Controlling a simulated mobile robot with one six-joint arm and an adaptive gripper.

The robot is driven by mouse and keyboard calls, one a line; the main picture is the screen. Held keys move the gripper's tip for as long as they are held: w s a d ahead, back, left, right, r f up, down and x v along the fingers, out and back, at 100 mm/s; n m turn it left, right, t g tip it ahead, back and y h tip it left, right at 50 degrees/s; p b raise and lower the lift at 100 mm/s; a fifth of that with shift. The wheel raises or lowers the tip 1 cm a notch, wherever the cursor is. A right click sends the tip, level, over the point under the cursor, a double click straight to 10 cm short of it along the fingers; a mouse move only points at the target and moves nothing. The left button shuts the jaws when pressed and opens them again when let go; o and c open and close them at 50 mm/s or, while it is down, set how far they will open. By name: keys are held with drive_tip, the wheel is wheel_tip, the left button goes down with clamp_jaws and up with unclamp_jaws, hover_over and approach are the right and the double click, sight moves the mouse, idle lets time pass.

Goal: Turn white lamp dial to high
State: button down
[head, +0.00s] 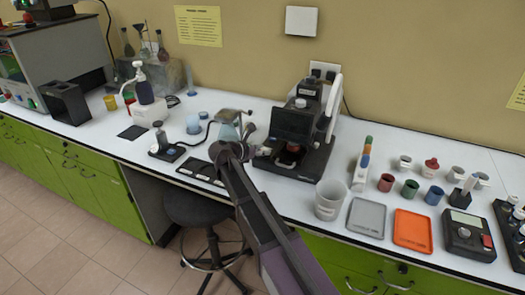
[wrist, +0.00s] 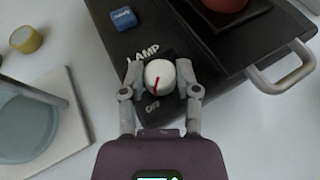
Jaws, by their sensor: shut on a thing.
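The white lamp dial (wrist: 160,77) sits on a black device (wrist: 205,45), with the word LAMP above it and OFF below it. A red line on the dial runs down and slightly left, toward OFF. My gripper (wrist: 160,82) has one finger on each side of the dial and is shut on it. In the head view my gripper (head: 258,150) is at the left side of the black device (head: 293,122), and the dial is too small or hidden to make out there.
A blue block (wrist: 123,18) lies on the device above the dial. A carrying handle (wrist: 282,70) sticks out at right. A glass vessel (wrist: 28,125) stands on a white plate at left. A white beaker (head: 330,198) and orange tray (head: 412,230) stand right of my arm.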

drive_tip(key=m+g, duration=0.1)
drive_tip(key=m+g+h, duration=0.2)
drive_tip(key=m+g, duration=0.1)
drive_tip(key=shift+w+a, duration=0.15)
drive_tip(key=shift+w, duration=0.1)
drive_tip(key=shift+m+g+h, duration=0.7)
drive_tip(key=shift+m+g, duration=1.1)
drive_tip(key=shift+g, duration=0.3)
drive_tip(key=shift+s, duration=0.1)
drive_tip(key=shift+c, duration=1.6)
unclamp_jaws()
